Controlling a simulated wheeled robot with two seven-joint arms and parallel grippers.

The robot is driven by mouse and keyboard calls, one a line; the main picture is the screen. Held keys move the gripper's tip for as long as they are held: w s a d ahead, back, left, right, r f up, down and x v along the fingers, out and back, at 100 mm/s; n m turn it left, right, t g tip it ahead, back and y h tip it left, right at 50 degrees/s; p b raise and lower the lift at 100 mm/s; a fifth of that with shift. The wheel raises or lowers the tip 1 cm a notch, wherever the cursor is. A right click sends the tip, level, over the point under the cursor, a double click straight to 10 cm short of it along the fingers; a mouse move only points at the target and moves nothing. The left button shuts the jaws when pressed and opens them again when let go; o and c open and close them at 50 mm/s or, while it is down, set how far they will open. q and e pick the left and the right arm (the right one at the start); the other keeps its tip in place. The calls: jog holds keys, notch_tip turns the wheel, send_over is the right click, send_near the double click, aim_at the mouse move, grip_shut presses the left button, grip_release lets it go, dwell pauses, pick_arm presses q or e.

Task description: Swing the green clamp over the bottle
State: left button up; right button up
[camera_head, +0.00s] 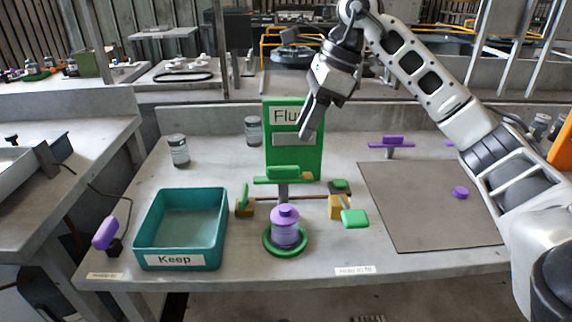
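A bottle (285,233) with a purple cap stands upright in a green ring (286,252) at the front middle of the table. Behind it is a green T-shaped bar (283,175) on a grey post. A green handle (354,218) sits by a yellow block to the right, and another green handle (243,196) stands at a yellow block to the left; I cannot tell which green part is the clamp. Nothing green covers the cap. My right gripper (306,122) hangs above and behind, in front of the green panel, apart from these parts; its finger opening is not clear. My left gripper is out of view.
A green panel (300,160) stands behind the fixture. A teal "Keep" bin (222,235) is left. Two grey jars (178,151) stand at the back left. A purple handle (105,233) is at the left edge.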

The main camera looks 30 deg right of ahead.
aim_at(285, 166)
jog(key=x, duration=1)
jog(key=shift+r, duration=0.1)
jog(key=shift+c, duration=0.3)
grip_shut()
